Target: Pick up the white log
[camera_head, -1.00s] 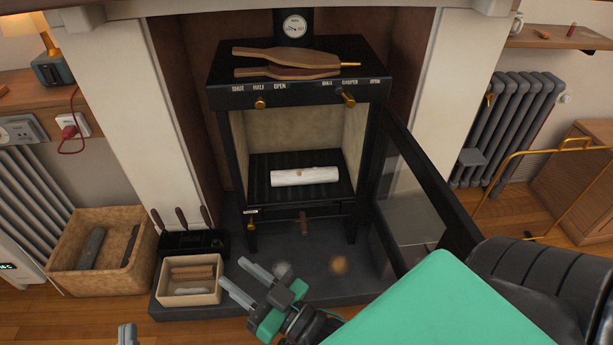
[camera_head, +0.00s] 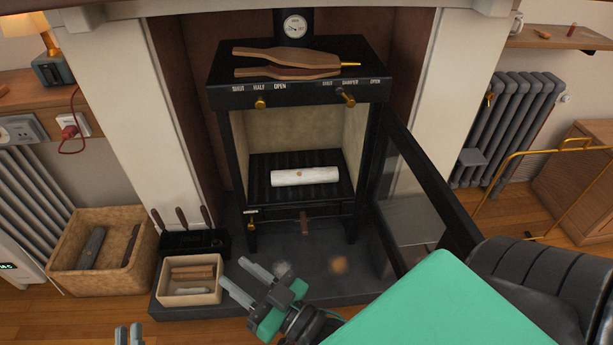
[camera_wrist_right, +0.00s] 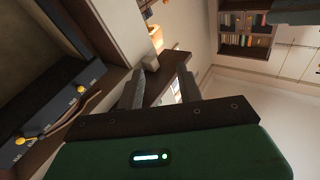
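The white log (camera_head: 305,176) lies sideways on the dark slatted grate inside the open stove (camera_head: 232,150). My right gripper (camera_head: 238,279) is in front of the stove, low over the dark hearth slab, left of and below the log in the picture. Its two fingers are apart with nothing between them. They also show apart in the right wrist view (camera_wrist_right: 160,88), where the log is not visible. My left gripper (camera_head: 129,335) shows only its tips at the bottom edge, far from the log.
The stove's glass door (camera_head: 428,190) stands open on the right, near my right arm. Bellows (camera_head: 287,62) lie on the stove top. A tool holder (camera_head: 195,243), a small kindling box (camera_head: 190,294) and a log basket (camera_head: 72,245) stand to the left. The stove opening is clear.

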